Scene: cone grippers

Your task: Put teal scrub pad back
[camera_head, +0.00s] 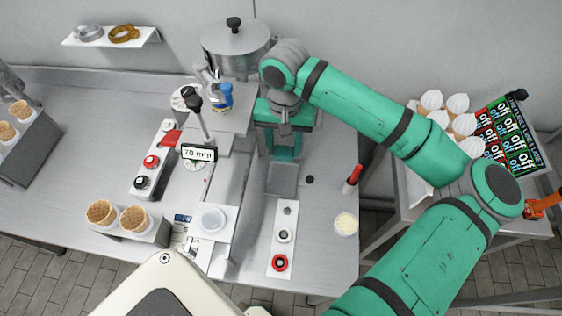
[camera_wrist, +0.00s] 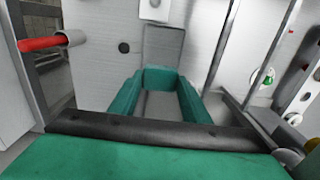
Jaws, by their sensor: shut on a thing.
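My gripper (camera_head: 285,150) reaches down over the middle of the steel worktop (camera_head: 325,225). In the wrist view its two teal fingers (camera_wrist: 160,82) are shut on a teal piece, which I take to be the teal scrub pad (camera_wrist: 160,73). Fingers and pad have nearly the same colour, so the pad's edges are hard to tell. A shallow grey square tray (camera_head: 283,179) lies just in front of the fingers in the head view. It shows beyond the pad in the wrist view (camera_wrist: 162,45). Pad and tray look apart; the height between them is unclear.
A control strip with a red button (camera_head: 280,263) lies in front of the tray. A red-handled tool (camera_head: 352,178) stands to its right. A steel press-like machine (camera_head: 213,125) with a lever is close on the left. Waffle cones (camera_head: 118,214) stand front left.

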